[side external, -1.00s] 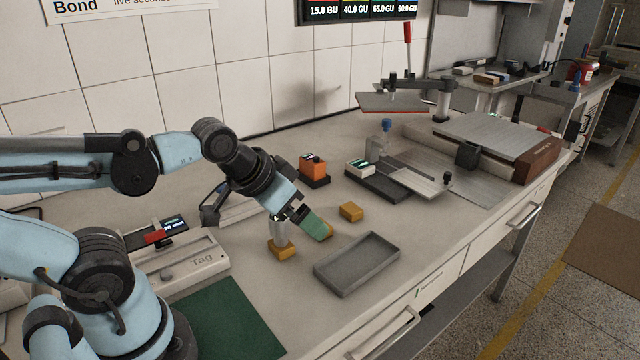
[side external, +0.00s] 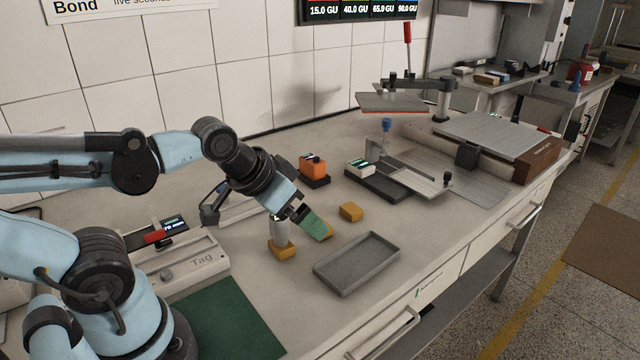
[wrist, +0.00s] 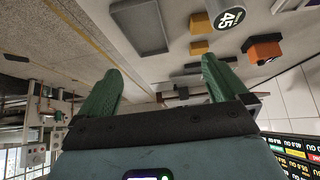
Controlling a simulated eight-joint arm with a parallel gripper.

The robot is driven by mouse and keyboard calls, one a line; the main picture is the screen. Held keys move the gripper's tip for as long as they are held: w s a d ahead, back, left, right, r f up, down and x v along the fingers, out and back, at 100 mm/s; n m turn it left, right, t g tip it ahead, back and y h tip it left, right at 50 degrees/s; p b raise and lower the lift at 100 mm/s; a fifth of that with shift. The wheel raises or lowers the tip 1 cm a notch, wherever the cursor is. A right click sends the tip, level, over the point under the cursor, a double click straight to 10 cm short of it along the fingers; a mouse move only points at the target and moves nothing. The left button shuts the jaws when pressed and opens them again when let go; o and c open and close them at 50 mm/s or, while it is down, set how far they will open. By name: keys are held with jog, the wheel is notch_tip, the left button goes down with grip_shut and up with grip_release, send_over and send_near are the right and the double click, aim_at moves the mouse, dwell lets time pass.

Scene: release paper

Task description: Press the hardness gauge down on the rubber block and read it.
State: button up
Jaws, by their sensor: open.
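The hardness gauge, a silver cylinder (side external: 281,233), stands upright on an amber rubber block (side external: 283,251) in the side view. Its top is hidden behind my wrist. In the wrist view its round dark dial (wrist: 230,18) shows 45, near the top edge. My gripper (side external: 316,228) has green fingers and is tilted down, just right of the gauge in the side view. In the wrist view my gripper (wrist: 158,82) is spread open with nothing between the fingers. Whether the gauge is pressed into the block, I cannot tell.
An empty grey tray (side external: 389,250) lies right of the gripper. An amber block (side external: 351,212) lies behind the tray, and another (side external: 328,232) is partly hidden by the fingers. An orange instrument (side external: 313,166) and a grey instrument (side external: 360,168) stand farther back.

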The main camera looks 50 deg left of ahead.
dwell(0.6)
jog(key=w+a+r+g, duration=0.2)
jog(key=a+r+g, duration=0.6)
jog(key=r, duration=0.5)
notch_tip(320, 180, down, 10)
jog(key=a, duration=0.1)
jog(key=shift+f+t, duration=0.2)
jog(key=shift+t, duration=0.2)
jog(key=shift+r, duration=0.1)
